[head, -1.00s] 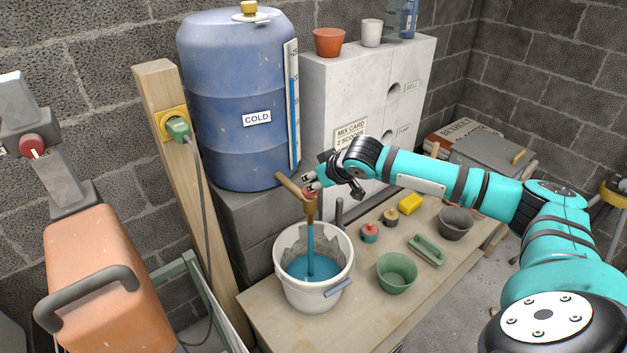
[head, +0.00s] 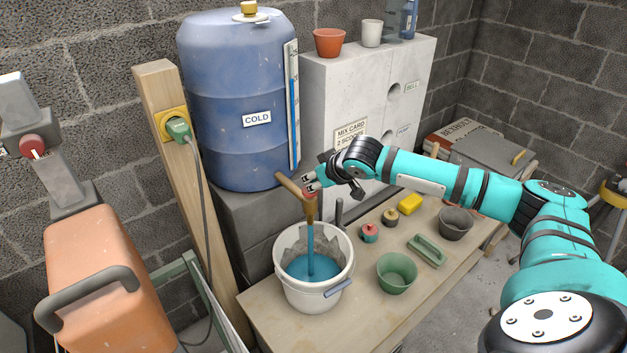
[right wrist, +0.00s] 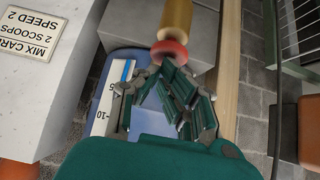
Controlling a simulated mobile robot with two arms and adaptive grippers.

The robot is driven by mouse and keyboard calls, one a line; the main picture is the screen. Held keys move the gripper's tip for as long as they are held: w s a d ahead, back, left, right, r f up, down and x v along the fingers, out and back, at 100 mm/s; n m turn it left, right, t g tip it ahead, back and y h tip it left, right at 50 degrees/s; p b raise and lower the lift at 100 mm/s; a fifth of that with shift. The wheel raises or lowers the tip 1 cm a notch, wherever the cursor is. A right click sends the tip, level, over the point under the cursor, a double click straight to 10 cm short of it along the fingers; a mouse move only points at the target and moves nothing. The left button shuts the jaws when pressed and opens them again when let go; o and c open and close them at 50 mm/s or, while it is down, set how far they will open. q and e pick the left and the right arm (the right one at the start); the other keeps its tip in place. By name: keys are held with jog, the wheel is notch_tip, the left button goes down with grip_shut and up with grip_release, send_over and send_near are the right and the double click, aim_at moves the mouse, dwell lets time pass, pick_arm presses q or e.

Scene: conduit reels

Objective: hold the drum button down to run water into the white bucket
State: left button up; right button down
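The blue drum (head: 235,100) marked COLD stands on grey blocks. Its brown tap (head: 291,186) sticks out over the white bucket (head: 312,298). A blue stream of water (head: 310,250) falls from the tap into the bucket, and blue water covers its bottom. My right gripper (head: 309,182) is at the front end of the tap, by the red button (head: 309,194). In the right wrist view the fingertips (right wrist: 161,70) are right at the red button (right wrist: 169,54); I cannot tell how far apart they are. My left gripper is out of view.
A grey block cabinet (head: 335,90) stands behind my right arm. A wooden post (head: 160,85) rises left of the drum.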

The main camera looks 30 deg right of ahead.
notch_tip(320, 180, up, 4)
jog(key=p, duration=0.4)
jog(key=shift+s+r+p, duration=0.1)
jog(key=shift+r+p, duration=0.2)
jog(key=shift+p, duration=0.2)
jog(key=b+v, duration=0.3)
jog(key=v, duration=0.6)
jog(key=shift+s+b, duration=0.25)
jog(key=shift+b, duration=0.15)
